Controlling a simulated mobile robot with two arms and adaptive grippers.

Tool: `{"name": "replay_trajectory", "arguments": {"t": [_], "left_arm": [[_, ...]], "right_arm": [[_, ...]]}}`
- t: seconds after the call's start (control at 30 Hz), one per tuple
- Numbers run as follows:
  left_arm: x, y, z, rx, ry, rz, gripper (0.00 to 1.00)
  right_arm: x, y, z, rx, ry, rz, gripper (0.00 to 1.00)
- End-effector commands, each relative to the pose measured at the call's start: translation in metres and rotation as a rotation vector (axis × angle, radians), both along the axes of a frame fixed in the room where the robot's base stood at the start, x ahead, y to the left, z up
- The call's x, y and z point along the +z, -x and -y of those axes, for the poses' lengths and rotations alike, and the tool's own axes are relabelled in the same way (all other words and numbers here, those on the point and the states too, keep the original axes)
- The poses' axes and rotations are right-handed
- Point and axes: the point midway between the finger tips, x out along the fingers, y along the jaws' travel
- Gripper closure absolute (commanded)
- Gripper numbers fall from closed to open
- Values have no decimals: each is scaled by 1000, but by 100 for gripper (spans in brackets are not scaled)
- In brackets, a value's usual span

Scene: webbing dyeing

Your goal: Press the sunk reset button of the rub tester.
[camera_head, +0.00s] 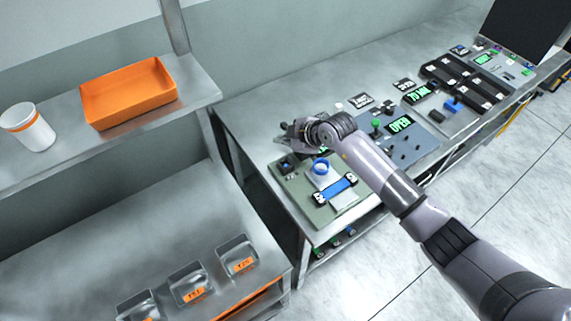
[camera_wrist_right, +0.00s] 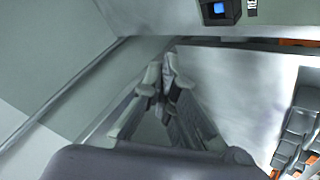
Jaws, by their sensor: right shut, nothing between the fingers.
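The rub tester appears to be the grey-green panel (camera_head: 300,195) at the near left end of the long bench. It carries a blue-topped round part and a blue strip between black and white ends. A small black housing with a blue face (camera_head: 285,163) sits at its left corner, and shows at the top of the right wrist view (camera_wrist_right: 219,9). I cannot tell for sure whether this is the sunk reset button. My right gripper (camera_head: 286,128) is shut and empty, above the panel's back edge; its fingertips (camera_wrist_right: 163,72) are apart from the housing. My left gripper is out of view.
To the right on the bench, a blue-grey panel (camera_head: 425,148) has a green knob and a lit OPEN display. A lower table at left holds clear bins (camera_head: 238,255) with orange labels. A shelf above holds an orange tray (camera_head: 130,95) and a white cup (camera_head: 28,130).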

Motion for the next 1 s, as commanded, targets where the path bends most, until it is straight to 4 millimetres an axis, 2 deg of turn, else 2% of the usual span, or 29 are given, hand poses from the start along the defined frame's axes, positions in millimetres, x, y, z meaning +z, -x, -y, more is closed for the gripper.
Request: {"name": "replay_trajectory", "arguments": {"t": [0.27, 0.57, 0.8, 1.0], "left_arm": [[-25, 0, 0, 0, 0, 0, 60], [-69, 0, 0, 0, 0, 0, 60], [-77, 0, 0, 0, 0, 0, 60], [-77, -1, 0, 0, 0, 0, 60]], "right_arm": [[-25, 0, 0, 1, 1, 1, 100], [-68, 0, 0, 1, 1, 1, 100], [-86, 0, 0, 0, -2, 0, 100], [-87, 0, 0, 1, -2, 1, 100]]}}
